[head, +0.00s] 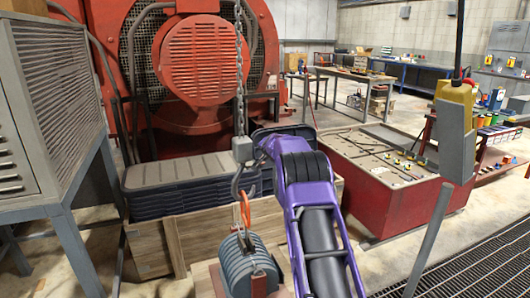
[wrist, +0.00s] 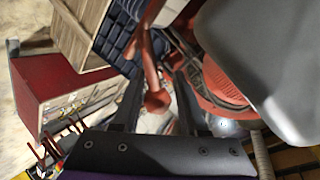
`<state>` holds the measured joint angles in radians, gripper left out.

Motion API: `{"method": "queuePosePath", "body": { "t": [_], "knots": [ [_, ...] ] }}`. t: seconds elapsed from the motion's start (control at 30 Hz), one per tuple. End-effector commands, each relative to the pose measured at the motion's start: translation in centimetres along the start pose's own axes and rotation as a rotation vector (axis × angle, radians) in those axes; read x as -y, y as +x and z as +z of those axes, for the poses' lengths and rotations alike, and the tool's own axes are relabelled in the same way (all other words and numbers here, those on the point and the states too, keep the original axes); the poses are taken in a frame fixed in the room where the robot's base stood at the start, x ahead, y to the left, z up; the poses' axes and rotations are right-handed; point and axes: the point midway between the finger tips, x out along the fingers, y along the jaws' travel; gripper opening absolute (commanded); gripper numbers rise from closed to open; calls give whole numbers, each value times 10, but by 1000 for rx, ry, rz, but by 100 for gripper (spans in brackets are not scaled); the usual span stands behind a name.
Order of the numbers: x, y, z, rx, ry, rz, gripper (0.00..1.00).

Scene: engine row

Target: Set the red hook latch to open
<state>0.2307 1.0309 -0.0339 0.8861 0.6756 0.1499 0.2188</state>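In the wrist view, a red rod with a rounded knob (wrist: 157,101) shows between the two dark fingers of my gripper (wrist: 158,108). It looks like the red hook latch, but I cannot be sure. The fingers are spread, with visible gaps beside the knob; I cannot tell how far beyond the tips it is. In the head view, a grey hook (head: 239,185) hangs from a chain (head: 239,80), with a thin orange-red piece (head: 246,208) below it at a grey ribbed weight (head: 247,266). My purple arm reaches forward there, and its gripper is hidden.
A large red machine (head: 202,55) stands behind a wooden crate (head: 205,232) holding dark stacked bins (head: 180,170). A red control console (head: 385,190) is to the right. A grey louvred cabinet (head: 60,90) stands left. A yellow-grey pendant (head: 456,130) hangs at the right.

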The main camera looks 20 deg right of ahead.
Motion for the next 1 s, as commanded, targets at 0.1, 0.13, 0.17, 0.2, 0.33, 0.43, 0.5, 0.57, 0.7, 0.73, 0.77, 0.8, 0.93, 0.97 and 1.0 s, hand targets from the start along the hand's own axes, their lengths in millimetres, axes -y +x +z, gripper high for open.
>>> {"method": "queuePosePath", "body": {
  "t": [0.1, 0.13, 0.17, 0.2, 0.33, 0.43, 0.5, 0.57, 0.7, 0.73, 0.77, 0.8, 0.93, 0.97, 1.0],
  "knots": [
    [-1, -1, 0, 0, 1, 1, 43],
    [-1, -2, 0, 0, 1, 1, 43],
    [-1, -4, -1, 0, 2, 1, 43],
    [-1, -6, -1, 0, 2, 1, 43],
    [-2, -19, -2, -2, 5, 1, 43],
    [-1, -32, 1, 0, 2, 0, 43],
    [-2, -44, -1, -1, 3, 1, 43],
    [-2, -54, -1, -2, 2, 0, 43],
    [-1, -78, -1, -1, 3, 0, 43],
    [-1, -84, -1, -2, 2, 0, 43],
    [-1, -89, 0, -1, 1, 0, 43],
    [-1, -97, 0, -1, 1, 0, 43],
    [-1, -121, 0, -2, -1, 0, 43],
    [-1, -127, -1, -3, 0, 0, 43],
    [0, -134, -1, -2, 0, -1, 43]
  ]
}}
